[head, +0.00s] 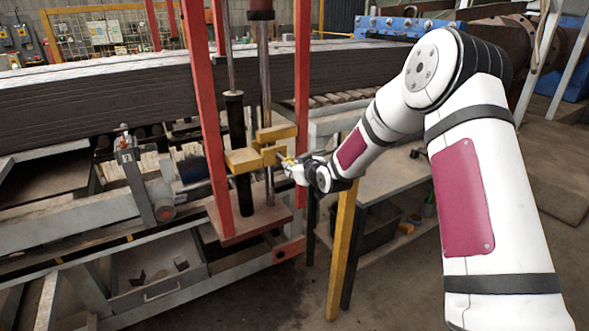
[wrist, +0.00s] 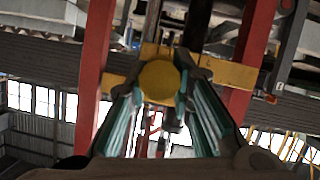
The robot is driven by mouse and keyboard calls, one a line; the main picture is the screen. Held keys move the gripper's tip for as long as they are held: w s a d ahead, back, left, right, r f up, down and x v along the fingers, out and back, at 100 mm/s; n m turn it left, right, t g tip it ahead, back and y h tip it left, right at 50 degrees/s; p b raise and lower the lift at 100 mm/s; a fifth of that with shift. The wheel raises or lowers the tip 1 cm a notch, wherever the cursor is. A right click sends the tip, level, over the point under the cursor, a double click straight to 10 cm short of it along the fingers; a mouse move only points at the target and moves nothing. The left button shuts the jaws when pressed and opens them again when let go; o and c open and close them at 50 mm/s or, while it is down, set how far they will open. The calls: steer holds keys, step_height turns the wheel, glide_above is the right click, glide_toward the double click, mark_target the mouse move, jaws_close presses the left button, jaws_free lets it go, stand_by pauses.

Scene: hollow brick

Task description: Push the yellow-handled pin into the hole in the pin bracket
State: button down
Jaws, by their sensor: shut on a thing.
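My gripper (head: 287,165) is shut on the yellow-handled pin, close to the right side of the pin bracket. The pin's round yellow handle (wrist: 159,82) sits between my two fingers (wrist: 160,90) in the wrist view, seen end-on. The yellow pin bracket (head: 243,160) has block-like parts around a dark vertical post between red uprights. In the wrist view the bracket (wrist: 232,73) shows as a yellow bar behind the handle. The handle hides the pin's shaft and the hole, so I cannot tell how far the pin is in.
Red uprights (head: 302,90) and (head: 203,110) stand on both sides of the bracket. A stack of long dark beams (head: 100,95) runs behind. A yellow post (head: 342,250) and a grey bench (head: 385,185) stand below and right of my gripper.

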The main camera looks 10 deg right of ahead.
mark_target(287, 160)
steer(key=shift+w+a+b, duration=0.3)
steer(key=shift+w+b, duration=0.4)
steer(key=shift+w, duration=0.25)
steer(key=shift+w+a+b, duration=0.35)
steer(key=shift+w+b, duration=0.35)
steer(key=shift+w, duration=0.3)
steer(key=shift+w+a+b, duration=0.3)
steer(key=shift+w+b, duration=0.4)
steer(key=shift+w, duration=0.25)
stand_by(0.8)
steer(key=c, duration=1.3)
jaws_free()
steer(key=shift+c, duration=0.2)
steer(key=shift+s, duration=0.1)
steer(key=v, duration=1.2)
steer(key=s+d+r+m+g+h, duration=0.15)
steer(key=s+r, duration=0.25)
steer(key=s, duration=0.6)
steer(key=s+d+r+m+g+h, duration=0.1)
steer(key=s+r+g+h, duration=0.3)
steer(key=s, duration=0.7)
steer(key=s+m+g+y, duration=0.2)
steer(key=s, duration=1.9)
steer(key=shift+s+a+r+m+g, duration=0.2)
steer(key=shift+s+a+m+g, duration=0.15)
steer(key=shift+a, duration=0.1)
